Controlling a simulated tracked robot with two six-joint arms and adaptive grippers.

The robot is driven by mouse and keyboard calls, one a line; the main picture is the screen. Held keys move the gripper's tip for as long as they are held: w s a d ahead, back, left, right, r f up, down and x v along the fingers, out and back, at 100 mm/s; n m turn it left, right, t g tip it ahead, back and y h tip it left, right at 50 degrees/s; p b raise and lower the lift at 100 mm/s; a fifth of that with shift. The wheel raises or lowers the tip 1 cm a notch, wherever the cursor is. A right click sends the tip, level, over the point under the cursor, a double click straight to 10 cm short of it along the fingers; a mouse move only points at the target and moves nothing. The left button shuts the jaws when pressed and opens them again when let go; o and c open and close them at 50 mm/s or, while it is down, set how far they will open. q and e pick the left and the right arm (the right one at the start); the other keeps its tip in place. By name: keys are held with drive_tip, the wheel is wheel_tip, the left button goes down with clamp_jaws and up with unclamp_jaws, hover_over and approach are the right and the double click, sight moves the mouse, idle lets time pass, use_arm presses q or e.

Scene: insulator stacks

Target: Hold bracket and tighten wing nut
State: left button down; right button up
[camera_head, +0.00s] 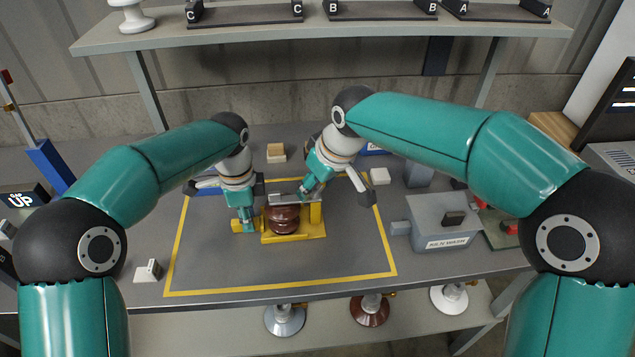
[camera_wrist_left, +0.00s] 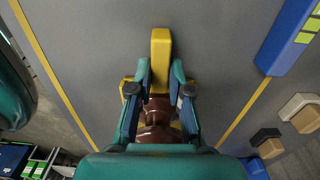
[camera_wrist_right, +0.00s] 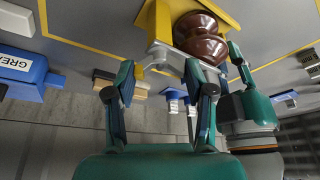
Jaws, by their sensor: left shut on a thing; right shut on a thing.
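The yellow bracket (camera_head: 300,233) stands inside the yellow outline, with a brown ribbed insulator (camera_head: 283,220) seated in it and a silver bar (camera_head: 287,199) across the top. My left gripper (camera_head: 244,222) is shut on the bracket's yellow arm, left of the insulator; the arm (camera_wrist_left: 160,55) passes between its fingers in the left wrist view. My right gripper (camera_head: 305,191) is at the bar's right end, above the bracket's post (camera_head: 316,211), shut on a small part there, apparently the wing nut. That part is mostly hidden. In the right wrist view the silver bar (camera_wrist_right: 172,60) lies just past the fingers.
A shelf (camera_head: 330,32) crosses above. The mat's front (camera_head: 290,278) is clear.

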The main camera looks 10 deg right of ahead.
drive_tip(key=m+h, duration=0.1)
drive_tip(key=m, duration=0.2)
drive_tip(key=m+h, duration=0.1)
drive_tip(key=m, duration=0.2)
drive_tip(key=shift+a+m+t, duration=0.1)
drive_tip(key=shift+m+t, duration=0.3)
idle(0.3)
drive_tip(key=o, duration=1.2)
drive_tip(key=shift+c, duration=0.2)
drive_tip(key=v, duration=1.1)
drive_tip(key=shift+a+r, duration=0.25)
drive_tip(key=shift+r, duration=0.15)
drive_tip(key=shift+s, duration=0.15)
